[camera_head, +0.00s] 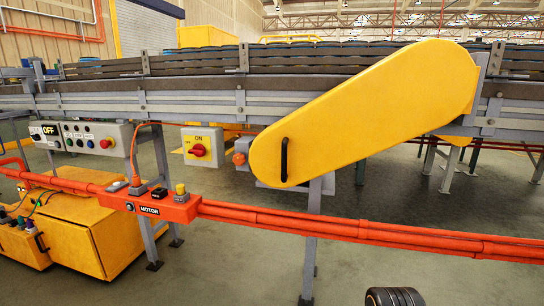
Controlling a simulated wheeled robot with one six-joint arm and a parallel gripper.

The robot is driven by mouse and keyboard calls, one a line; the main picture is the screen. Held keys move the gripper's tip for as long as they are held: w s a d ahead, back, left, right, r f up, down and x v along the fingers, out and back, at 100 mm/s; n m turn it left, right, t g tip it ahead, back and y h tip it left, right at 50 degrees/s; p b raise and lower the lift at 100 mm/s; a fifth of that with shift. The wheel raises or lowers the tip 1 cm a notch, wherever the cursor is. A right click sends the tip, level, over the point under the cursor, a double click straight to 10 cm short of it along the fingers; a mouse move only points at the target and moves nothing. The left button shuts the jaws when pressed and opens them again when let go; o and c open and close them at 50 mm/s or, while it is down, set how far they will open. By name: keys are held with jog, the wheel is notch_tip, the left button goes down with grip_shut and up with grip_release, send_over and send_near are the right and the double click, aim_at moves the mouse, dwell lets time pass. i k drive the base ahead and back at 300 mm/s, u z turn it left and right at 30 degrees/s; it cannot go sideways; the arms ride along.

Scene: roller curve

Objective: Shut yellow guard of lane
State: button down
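The yellow guard (365,110) is a long rounded cover on the near side of the roller lane (210,98). It slants from its upper right end, beside a grey bracket, down to its lower left end. A black upright handle (284,160) is on its lower left end. A grey plate (325,185) shows behind and below that end. I cannot tell whether the guard is fully shut. My gripper is not in view.
Control boxes (85,137) and a red switch on yellow (199,150) hang left of the guard. A yellow machine (75,235) stands at lower left. A black ribbed part (394,297), possibly mine, shows at the bottom.

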aim_at(423, 87)
jog(key=i, duration=0.4)
jog(key=u, duration=2.15)
